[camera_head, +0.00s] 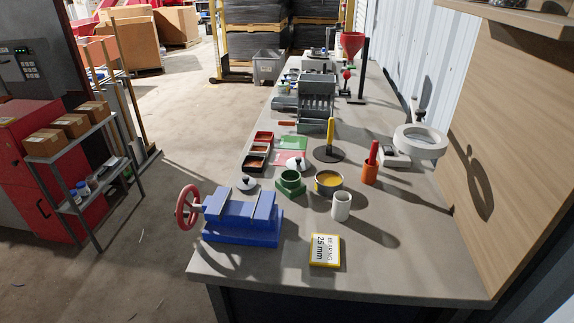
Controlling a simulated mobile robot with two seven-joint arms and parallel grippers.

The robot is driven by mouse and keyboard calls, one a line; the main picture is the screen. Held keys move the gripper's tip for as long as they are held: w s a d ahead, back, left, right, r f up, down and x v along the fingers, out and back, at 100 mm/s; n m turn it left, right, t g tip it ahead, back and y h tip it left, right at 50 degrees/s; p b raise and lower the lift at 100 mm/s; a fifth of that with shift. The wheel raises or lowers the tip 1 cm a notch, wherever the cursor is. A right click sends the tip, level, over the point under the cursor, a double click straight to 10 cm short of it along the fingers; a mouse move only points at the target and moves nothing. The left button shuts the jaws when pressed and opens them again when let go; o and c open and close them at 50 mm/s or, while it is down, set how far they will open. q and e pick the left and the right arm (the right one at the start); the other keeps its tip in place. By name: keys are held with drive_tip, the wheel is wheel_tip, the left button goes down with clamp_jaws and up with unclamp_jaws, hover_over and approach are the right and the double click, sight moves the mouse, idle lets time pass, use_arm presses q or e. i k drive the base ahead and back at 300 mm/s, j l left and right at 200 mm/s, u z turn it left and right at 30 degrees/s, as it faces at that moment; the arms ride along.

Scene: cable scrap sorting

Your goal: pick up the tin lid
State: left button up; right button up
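Two small round pale lids with dark knobs lie on the workbench (400,258). One lid (246,184) lies behind the blue vise. The other lid (296,164) lies farther back, by the pink mat. I cannot tell which of them is the tin lid. A round open tin (319,187) with yellow-orange contents stands right of a green hexagonal pot (286,189), which is open too. Neither of my grippers shows in the head view.
The blue vise (240,217) with a red handwheel fills the near left. A white cup (341,206), orange holder (370,174), magnifier lamp (420,143) and yellow-framed sign (325,250) stand around. Small trays (258,149) lie farther back. The near right bench is clear.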

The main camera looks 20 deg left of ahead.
sight(301, 164)
drive_tip(key=u, duration=1.35)
drive_tip(key=i+j+u, duration=0.1)
drive_tip(key=i+u, duration=0.25)
drive_tip(key=i+j+u, duration=0.1)
drive_tip(key=u, duration=0.25)
drive_tip(key=i+u, duration=0.3)
drive_tip(key=i+z, duration=0.1)
drive_tip(key=i, duration=0.5)
drive_tip(key=i+j+z, duration=0.1)
drive_tip(key=i, duration=0.5)
drive_tip(key=i+z, duration=0.45)
drive_tip(key=i+j+z, duration=0.1)
drive_tip(key=i+z, duration=0.4)
drive_tip(key=i+l+z, duration=0.1)
drive_tip(key=i+z, duration=0.65)
drive_tip(key=i+j+z, duration=0.1)
drive_tip(key=i+z, duration=0.35)
drive_tip(key=z, duration=0.35)
drive_tip(key=i+z, duration=0.15)
drive_tip(key=z, duration=0.25)
drive_tip(key=i+z, duration=0.1)
drive_tip(key=z, duration=0.35)
drive_tip(key=j, duration=0.05)
